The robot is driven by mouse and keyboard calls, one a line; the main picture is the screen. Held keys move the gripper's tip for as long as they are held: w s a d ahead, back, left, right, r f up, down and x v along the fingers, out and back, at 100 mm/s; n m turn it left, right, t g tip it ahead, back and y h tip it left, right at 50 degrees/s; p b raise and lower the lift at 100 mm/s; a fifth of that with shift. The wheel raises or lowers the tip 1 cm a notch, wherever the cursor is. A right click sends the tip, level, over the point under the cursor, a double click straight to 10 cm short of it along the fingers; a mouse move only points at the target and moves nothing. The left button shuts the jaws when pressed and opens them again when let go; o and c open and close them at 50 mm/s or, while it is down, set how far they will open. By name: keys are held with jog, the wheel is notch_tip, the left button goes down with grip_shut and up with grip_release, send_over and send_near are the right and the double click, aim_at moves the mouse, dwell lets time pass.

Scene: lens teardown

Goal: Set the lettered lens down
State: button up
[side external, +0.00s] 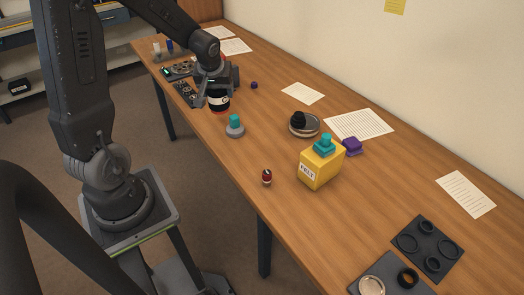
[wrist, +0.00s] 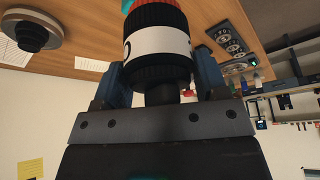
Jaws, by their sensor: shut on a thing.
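The lettered lens (side external: 219,101) is a black barrel with a white band and a red ring at its lower end. In the wrist view the lens (wrist: 158,45) sits between my two blue-grey fingers, and part of a dark letter shows at the left edge of its white band. My gripper (side external: 216,92) is shut on the lens over the far half of the table, pointing down. In the wrist view my gripper (wrist: 160,82) grips its black part. Whether the lens touches the wood or hangs just above it, I cannot tell.
A grey disc with a teal block (side external: 235,126) stands close in front of the lens. A black ring-shaped part (side external: 304,124), a yellow FELT box (side external: 320,165) and a small red-and-black piece (side external: 267,177) lie nearer. Black trays (side external: 187,94) lie behind. Bare wood lies right of the lens.

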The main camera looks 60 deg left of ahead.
jog(key=shift+m+t, duration=0.3)
jog(key=shift+m, duration=0.5)
jog(key=shift+w+d+f, duration=1.15)
jog(key=shift+d+f, duration=0.7)
jog(key=shift+d, duration=0.45)
jog(key=shift+w+d+f, duration=1.1)
jog(key=shift+d+f, duration=0.7)
jog(key=shift+d, duration=0.45)
jog(key=shift+w+d+f, duration=1.15)
jog(key=shift+d+f, duration=0.7)
jog(key=shift+d, duration=0.45)
jog(key=shift+f, duration=0.4)
